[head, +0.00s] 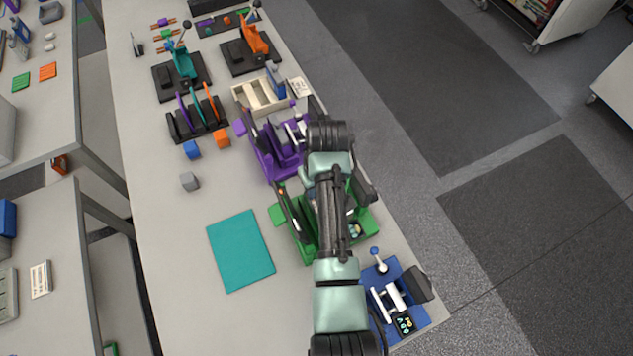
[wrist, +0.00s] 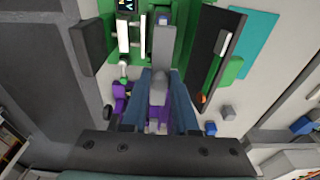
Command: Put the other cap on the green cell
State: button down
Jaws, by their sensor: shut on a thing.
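In the wrist view my gripper (wrist: 161,112) has its two blue fingers close together on a small grey piece (wrist: 158,87), which I take to be the cap. The green station (wrist: 185,35) lies just beyond the fingertips, with a grey block (wrist: 162,45) in its channel. I cannot tell whether the held piece touches that block. In the head view my arm covers much of the green station (head: 309,250), and my gripper is hidden beneath it. The green cell itself is not clearly made out.
The purple station (head: 268,158) stands behind the green one and the blue station (head: 419,318) in front. A teal mat (head: 240,250) lies to the left. A dark upright panel (wrist: 215,42) flanks the channel.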

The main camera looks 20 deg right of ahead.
jog(key=shift+w+f+b, duration=0.15)
jog(key=shift+f+b, duration=2.4)
jog(key=shift+f, duration=0.75)
jog(key=shift+f, duration=0.6)
jog(key=shift+c, duration=0.6)
grip_release()
jog(key=shift+r+p, duration=0.15)
jog(key=shift+p, duration=0.15)
jog(key=shift+r+p, duration=3.35)
jog(key=shift+r, duration=0.1)
